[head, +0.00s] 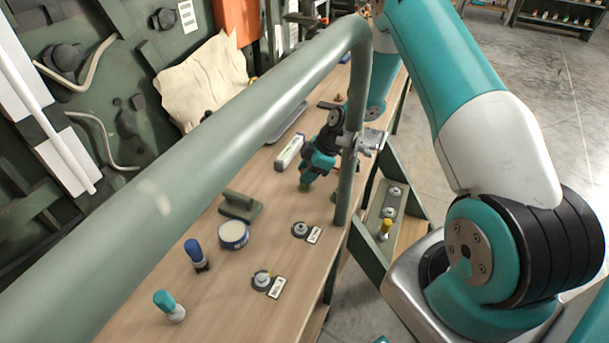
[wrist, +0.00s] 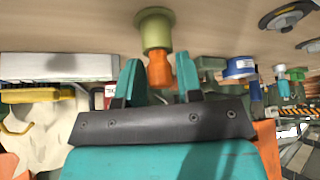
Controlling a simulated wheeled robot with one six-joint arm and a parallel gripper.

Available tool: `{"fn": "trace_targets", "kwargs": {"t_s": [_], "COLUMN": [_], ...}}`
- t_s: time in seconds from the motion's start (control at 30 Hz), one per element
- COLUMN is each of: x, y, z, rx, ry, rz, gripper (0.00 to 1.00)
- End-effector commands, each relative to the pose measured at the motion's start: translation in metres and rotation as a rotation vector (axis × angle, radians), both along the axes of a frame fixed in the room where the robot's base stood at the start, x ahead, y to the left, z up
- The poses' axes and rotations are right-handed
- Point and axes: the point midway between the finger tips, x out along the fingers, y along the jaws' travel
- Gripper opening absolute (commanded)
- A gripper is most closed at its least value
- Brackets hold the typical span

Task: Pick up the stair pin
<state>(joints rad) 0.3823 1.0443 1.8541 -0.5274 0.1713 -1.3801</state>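A stepped pin with a wide olive base and a narrower orange part (wrist: 158,70) stands on the wooden bench in the wrist view, which shows the bench at the top. I take it for the stair pin. My gripper (wrist: 158,78) is open, with one teal finger on each side of the orange part and gaps showing on both sides. In the head view my gripper (head: 305,184) points down close to the bench, and it mostly hides the pin.
A green-grey rail (head: 190,165) crosses in front of the bench. A blue-topped pin (head: 196,255), a teal-topped pin (head: 169,306), a round blue-white tin (head: 233,236) and a green handled block (head: 240,207) stand nearer. A white box (head: 290,152) lies behind my gripper.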

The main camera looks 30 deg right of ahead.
Motion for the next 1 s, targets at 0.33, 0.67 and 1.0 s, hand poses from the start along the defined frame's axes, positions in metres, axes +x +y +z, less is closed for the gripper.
{"fn": "trace_targets", "kwargs": {"t_s": [0.33,0.67,1.0], "x": [0.000,0.000,0.000], "y": [0.000,0.000,0.000], "z": [0.001,0.005,0.020], "rx": [0.000,0.000,0.000], "ry": [0.000,0.000,-0.001], "rz": [0.000,0.000,0.000], "gripper": [0.00,0.00,0.00]}}
